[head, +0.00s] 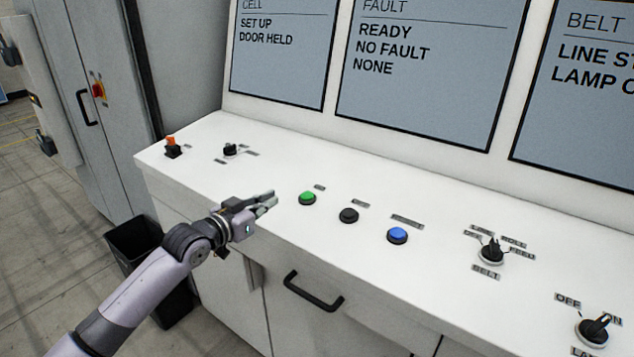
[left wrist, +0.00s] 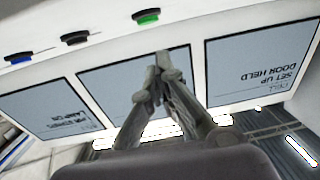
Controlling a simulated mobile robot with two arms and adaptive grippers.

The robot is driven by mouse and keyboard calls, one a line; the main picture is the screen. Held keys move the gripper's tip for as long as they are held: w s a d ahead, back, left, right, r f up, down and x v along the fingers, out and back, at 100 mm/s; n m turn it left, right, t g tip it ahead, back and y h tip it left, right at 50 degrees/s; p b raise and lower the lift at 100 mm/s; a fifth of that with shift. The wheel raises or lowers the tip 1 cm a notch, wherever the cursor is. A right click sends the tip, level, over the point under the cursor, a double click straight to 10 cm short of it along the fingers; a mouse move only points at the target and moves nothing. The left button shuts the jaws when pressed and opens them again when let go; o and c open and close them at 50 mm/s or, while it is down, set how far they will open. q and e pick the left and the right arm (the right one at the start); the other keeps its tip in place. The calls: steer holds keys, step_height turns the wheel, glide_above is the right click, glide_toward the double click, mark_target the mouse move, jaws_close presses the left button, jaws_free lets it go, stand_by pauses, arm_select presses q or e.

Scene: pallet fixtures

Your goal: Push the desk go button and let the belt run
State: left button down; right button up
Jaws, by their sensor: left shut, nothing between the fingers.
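The white desk (head: 350,255) carries a row of three push buttons: a green one (head: 307,198), a black one (head: 348,215) and a blue one (head: 397,235). Which is the go button I cannot read from the small labels. My left gripper (head: 272,198) is shut and empty, just left of the green button and apart from it. In the left wrist view the shut fingertips (left wrist: 163,62) show below the green button (left wrist: 147,16), with the black (left wrist: 74,38) and blue (left wrist: 18,57) buttons to the left. My right gripper is not in view. The belt itself is not in view.
A belt selector knob (head: 491,250) and an on/off knob (head: 593,330) stand to the right. An orange switch (head: 172,147) and a small black knob (head: 231,150) are at the left. Screens (head: 424,65) stand behind, one reading "READY, NO FAULT". A dark bin (head: 137,243) is beside the desk.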

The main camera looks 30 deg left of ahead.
arm_select(q)
steer(key=r, duration=0.1)
steer(key=d+r, duration=0.1)
steer(key=r, duration=0.1)
steer(key=shift+w+d+m+h, duration=0.2)
steer(key=shift+w+m+h, duration=0.1)
steer(key=shift+w, duration=0.05)
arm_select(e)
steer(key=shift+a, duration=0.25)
arm_select(q)
steer(key=shift+s, duration=0.1)
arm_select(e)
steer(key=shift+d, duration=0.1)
arm_select(q)
steer(key=p, duration=0.4)
glide_above(307, 196)
steer(key=s, duration=0.2)
steer(key=shift+s+f, duration=0.15)
steer(key=shift+f, duration=0.25)
step_height(307, 196, down, 3)
steer(key=shift+f, duration=0.7)
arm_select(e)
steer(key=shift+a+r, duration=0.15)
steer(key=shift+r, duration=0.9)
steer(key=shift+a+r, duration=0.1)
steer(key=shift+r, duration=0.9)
arm_select(q)
steer(key=shift+f, duration=0.1)
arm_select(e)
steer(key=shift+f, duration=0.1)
